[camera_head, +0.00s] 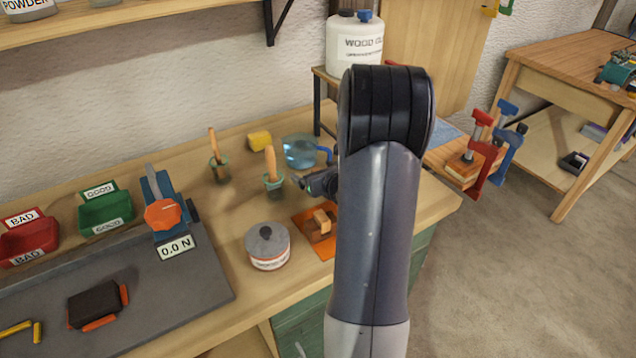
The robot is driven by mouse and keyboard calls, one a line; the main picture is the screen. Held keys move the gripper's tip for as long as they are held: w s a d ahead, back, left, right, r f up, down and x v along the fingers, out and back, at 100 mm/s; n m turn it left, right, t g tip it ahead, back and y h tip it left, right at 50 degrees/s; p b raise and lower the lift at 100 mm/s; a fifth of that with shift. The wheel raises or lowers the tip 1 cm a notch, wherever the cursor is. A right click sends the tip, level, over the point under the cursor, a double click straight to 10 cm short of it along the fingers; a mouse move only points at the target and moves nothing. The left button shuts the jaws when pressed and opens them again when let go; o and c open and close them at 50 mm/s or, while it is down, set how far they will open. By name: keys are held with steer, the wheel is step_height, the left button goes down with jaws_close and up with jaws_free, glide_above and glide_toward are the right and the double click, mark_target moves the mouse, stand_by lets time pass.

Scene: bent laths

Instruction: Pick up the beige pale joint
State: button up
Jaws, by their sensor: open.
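A small beige, pale wooden joint (320,222) lies on an orange mat (326,252) near the front edge of the bench. It looks made of crossed pieces, and my arm stands close to its right side, covering part of the mat. My gripper (312,184) shows as a dark shape poking out left of my arm, above and behind the joint in the picture. It is open and apart from the joint. Most of the gripper is hidden behind my arm.
A round lidded tin (269,250) stands just left of the mat. Two glue pots with brushes (273,182) and a blue glass bowl (299,152) stand behind. A grey plate (195,280) with a force gauge (163,213) lies left. Red and blue clamps (478,150) are right.

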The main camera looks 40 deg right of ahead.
steer(key=c, duration=1.1)
steer(key=shift+r, duration=0.1)
